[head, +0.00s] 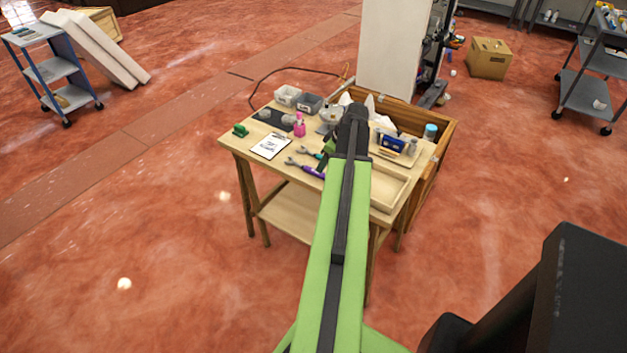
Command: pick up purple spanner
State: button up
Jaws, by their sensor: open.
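The purple spanner (313,172) lies flat on the wooden table near its front edge. Its grey open jaw points left, and its handle runs right towards my green arm. My gripper (332,146) is at the far end of the arm, over the middle of the table, behind and to the right of the spanner. The dark wrist hides most of the fingers. The gripper is open, and the spanner lies apart from it on the tabletop. A second spanner with a teal handle (318,155) lies just behind the purple one, close to the gripper.
The table (240,146) also holds a clipboard (270,146), a pink bottle (299,125), a green tool (240,131), grey bins (308,103) and a blue box (391,142). A shallow wooden tray (384,185) is right of my arm. Open floor lies left of the table.

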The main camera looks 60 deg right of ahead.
aim_at(313, 171)
jog(key=shift+w+f, duration=0.1)
jog(key=shift+f, duration=0.15)
jog(key=b+x, duration=0.4)
jog(key=x, duration=0.1)
jog(key=shift+w+f+b, duration=0.1)
jog(key=shift+f+b, duration=0.05)
jog(key=shift+b, duration=0.2)
jog(key=shift+r, duration=0.2)
grip_shut()
dwell(0.7)
